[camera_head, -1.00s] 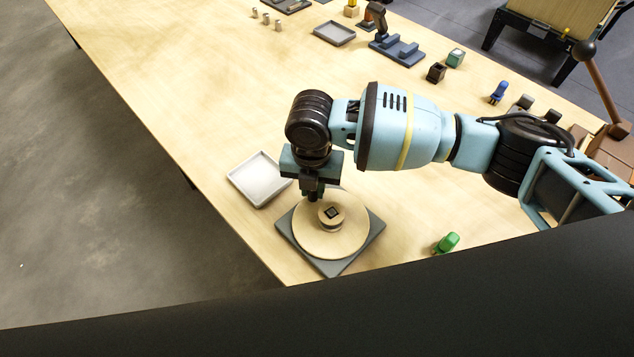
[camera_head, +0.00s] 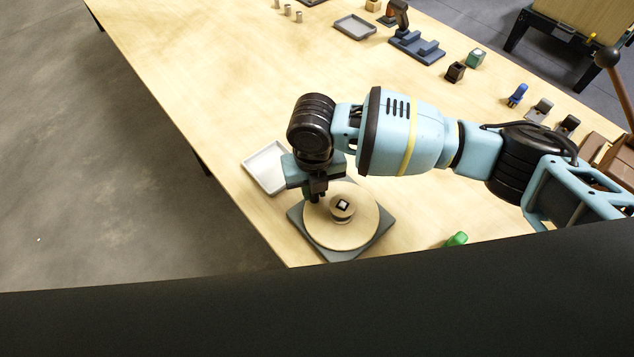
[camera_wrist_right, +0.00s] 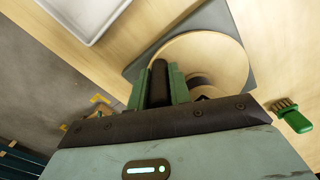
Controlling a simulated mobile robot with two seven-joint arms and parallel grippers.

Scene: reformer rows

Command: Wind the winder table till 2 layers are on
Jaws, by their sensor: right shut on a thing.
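The winder table is a round pale wooden disc (camera_head: 362,229) on a grey base plate (camera_head: 385,223), near the bench's front corner. A small hub (camera_head: 342,207) with a dark square top stands at its middle. My right gripper (camera_head: 317,196) points down over the disc's left rim. In the right wrist view its green fingers (camera_wrist_right: 159,88) are shut on a dark upright handle (camera_wrist_right: 158,75) by the disc's edge. The disc also shows there (camera_wrist_right: 228,62), with the hub partly hidden behind the gripper. I cannot make out any wound layers. My left gripper is not in view.
A pale shallow tray (camera_head: 266,168) lies just beyond the winder. A green brush (camera_head: 457,239) lies to its right, and shows with bristles in the wrist view (camera_wrist_right: 292,118). Blocks, a blue item (camera_head: 517,95) and a blue-grey stand (camera_head: 417,46) are farther back. The bench's left middle is clear.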

